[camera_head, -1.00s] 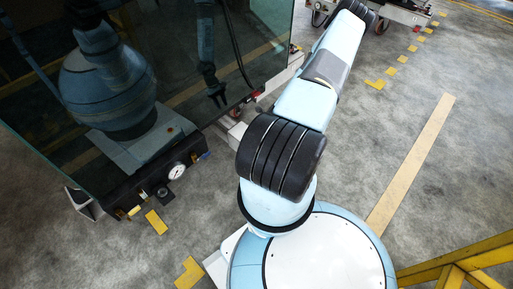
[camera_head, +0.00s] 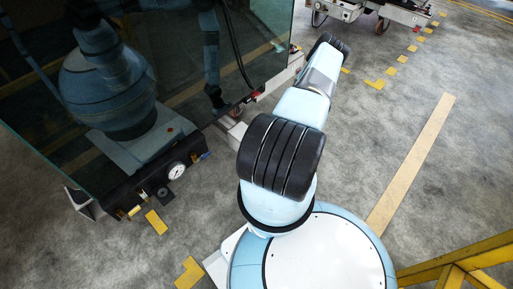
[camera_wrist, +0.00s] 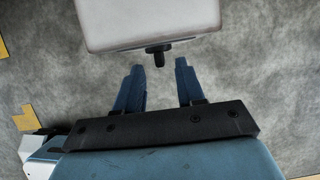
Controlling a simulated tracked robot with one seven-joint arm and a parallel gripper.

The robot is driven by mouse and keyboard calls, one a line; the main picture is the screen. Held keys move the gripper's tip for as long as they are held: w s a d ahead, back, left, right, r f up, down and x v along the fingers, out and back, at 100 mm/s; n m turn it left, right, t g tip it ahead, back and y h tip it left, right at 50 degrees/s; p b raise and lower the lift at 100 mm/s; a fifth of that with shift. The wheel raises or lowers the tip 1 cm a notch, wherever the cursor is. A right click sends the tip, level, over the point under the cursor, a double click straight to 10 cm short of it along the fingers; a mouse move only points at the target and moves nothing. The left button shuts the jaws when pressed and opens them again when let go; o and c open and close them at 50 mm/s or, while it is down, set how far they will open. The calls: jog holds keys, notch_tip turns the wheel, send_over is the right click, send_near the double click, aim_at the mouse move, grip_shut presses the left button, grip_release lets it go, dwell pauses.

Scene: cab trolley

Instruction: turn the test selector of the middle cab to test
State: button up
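In the wrist view, my gripper (camera_wrist: 158,66) is open, with its two blue fingers apart and nothing held between them. A small black knob (camera_wrist: 158,56) sticks out from the edge of a pale grey box (camera_wrist: 150,22), between the fingertips in the picture. I cannot tell how far the fingertips are from the knob, nor its setting. It may be the test selector. In the head view, my gripper is hidden beyond my arm.
A dark glass-sided cab (camera_head: 150,100) stands at the left, reflecting my arm. A round gauge (camera_head: 177,171) sits on its lower black edge. A wheeled trolley (camera_head: 395,12) is at the top. A yellow railing (camera_head: 460,265) is at the lower right. Grey floor at the right is open.

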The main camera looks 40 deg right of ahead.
jog(key=shift+x, duration=1.5)
jog(key=shift+c, duration=0.4)
grip_shut()
jog(key=shift+d, duration=0.15)
